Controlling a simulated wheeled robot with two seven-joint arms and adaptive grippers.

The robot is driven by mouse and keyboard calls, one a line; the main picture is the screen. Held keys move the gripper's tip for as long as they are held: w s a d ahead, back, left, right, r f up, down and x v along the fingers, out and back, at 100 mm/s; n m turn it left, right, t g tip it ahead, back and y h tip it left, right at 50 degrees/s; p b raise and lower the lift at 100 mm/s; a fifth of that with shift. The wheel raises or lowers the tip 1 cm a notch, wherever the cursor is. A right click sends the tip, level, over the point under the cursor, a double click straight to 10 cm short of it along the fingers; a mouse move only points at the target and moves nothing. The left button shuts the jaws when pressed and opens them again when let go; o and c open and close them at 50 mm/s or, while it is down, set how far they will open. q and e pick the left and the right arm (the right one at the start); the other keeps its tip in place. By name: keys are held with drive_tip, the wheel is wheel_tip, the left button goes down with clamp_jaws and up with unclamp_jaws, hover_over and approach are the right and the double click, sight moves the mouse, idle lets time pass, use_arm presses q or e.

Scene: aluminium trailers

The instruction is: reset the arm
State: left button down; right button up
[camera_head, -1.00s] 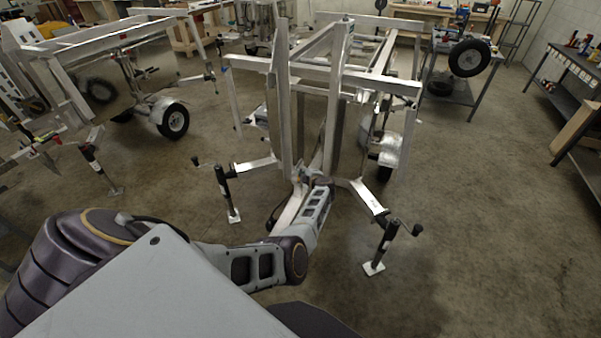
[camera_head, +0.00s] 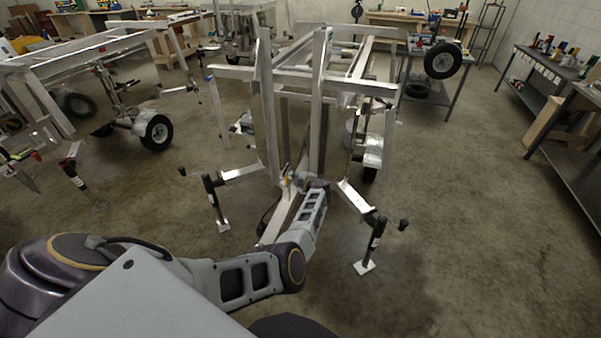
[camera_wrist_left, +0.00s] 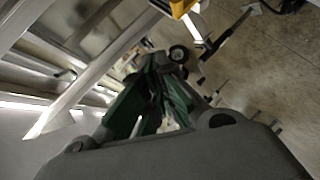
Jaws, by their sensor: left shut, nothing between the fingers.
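My left arm (camera_head: 245,278) comes in from the lower left and reaches forward to the front of the near aluminium trailer frame (camera_head: 318,120). Its gripper (camera_head: 293,181) is small and partly hidden among the trailer's front bars, close to the base of the two uprights. In the left wrist view the gripper (camera_wrist_left: 166,62) shows green inner finger faces that come together at the tips, with nothing held. I cannot tell whether it touches the frame. My right gripper is not in view.
Jack stands (camera_head: 369,247) and (camera_head: 214,204) flank the trailer's front. A second trailer (camera_head: 95,50) stands at the left. Open concrete floor (camera_head: 465,220) lies to the right. A yellow part (camera_wrist_left: 183,7) shows near the gripper in the wrist view.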

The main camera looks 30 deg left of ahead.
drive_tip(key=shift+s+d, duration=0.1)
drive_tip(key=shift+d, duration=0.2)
